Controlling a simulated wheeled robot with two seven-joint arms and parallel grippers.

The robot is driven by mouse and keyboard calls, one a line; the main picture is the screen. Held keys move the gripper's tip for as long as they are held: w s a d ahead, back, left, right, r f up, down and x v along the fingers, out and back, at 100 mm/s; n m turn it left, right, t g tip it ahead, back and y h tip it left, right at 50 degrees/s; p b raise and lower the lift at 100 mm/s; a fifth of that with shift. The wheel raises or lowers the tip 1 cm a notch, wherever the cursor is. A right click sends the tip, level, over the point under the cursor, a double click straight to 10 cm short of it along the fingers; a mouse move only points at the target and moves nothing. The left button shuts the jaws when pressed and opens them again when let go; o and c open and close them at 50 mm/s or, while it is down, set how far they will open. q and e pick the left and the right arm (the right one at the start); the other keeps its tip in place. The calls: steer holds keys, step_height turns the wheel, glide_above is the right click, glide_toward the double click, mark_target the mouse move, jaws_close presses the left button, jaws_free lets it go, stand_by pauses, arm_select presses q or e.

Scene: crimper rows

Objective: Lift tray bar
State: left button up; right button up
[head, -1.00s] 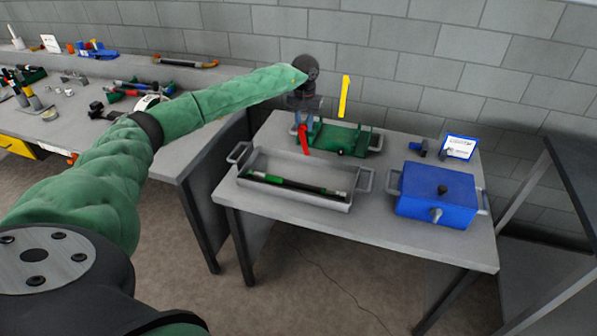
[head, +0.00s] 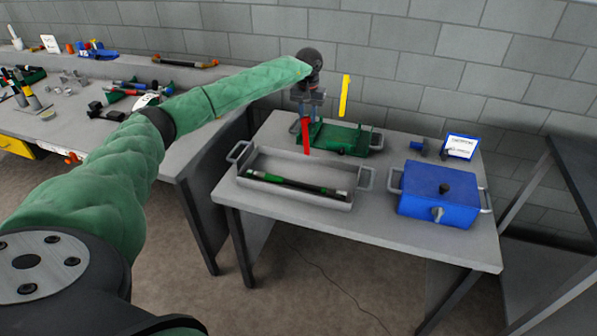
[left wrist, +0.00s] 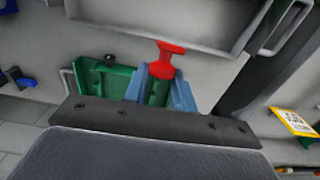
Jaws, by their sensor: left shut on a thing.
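In the head view the red end points down. The green tray (head: 348,142) stands at the back of the table and is partly hidden. A dark bar (head: 295,187) with green and light sections lies in the long grey tray (head: 250,160) in front. My right gripper is not in view.
A blue lidded box (head: 440,195) stands at the right of the grey table (head: 400,235), with a small blue part and a sign (head: 460,146) behind it. A yellow upright bar (head: 345,95) rises at the back. A cluttered bench (head: 75,130) is at the left.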

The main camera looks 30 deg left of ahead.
arm_select(q)
steer(key=shift+w+a+f+b, duration=0.15)
steer(key=shift+w+b, duration=0.25)
steer(key=shift+w, duration=0.45)
steer(key=shift+w+a+b, duration=0.25)
steer(key=shift+w+b, duration=0.2)
steer(key=shift+w, duration=0.45)
steer(key=shift+w+a+f+b, duration=0.15)
steer(key=shift+w+b, duration=0.25)
steer(key=shift+w, duration=0.45)
steer(key=shift+c, duration=0.2)
steer(key=shift+w+a+r, duration=0.1)
steer(key=shift+w+r, duration=0.05)
steer(key=shift+w, duration=0.1)
jaws_close()
steer(key=shift+w, duration=0.3)
steer(key=shift+a, duration=0.1)
steer(key=shift+o, duration=1.2)
jaws_free()
step_height(320, 180, up, 8)
steer(key=b, duration=0.2)
steer(key=shift+b, duration=0.35)
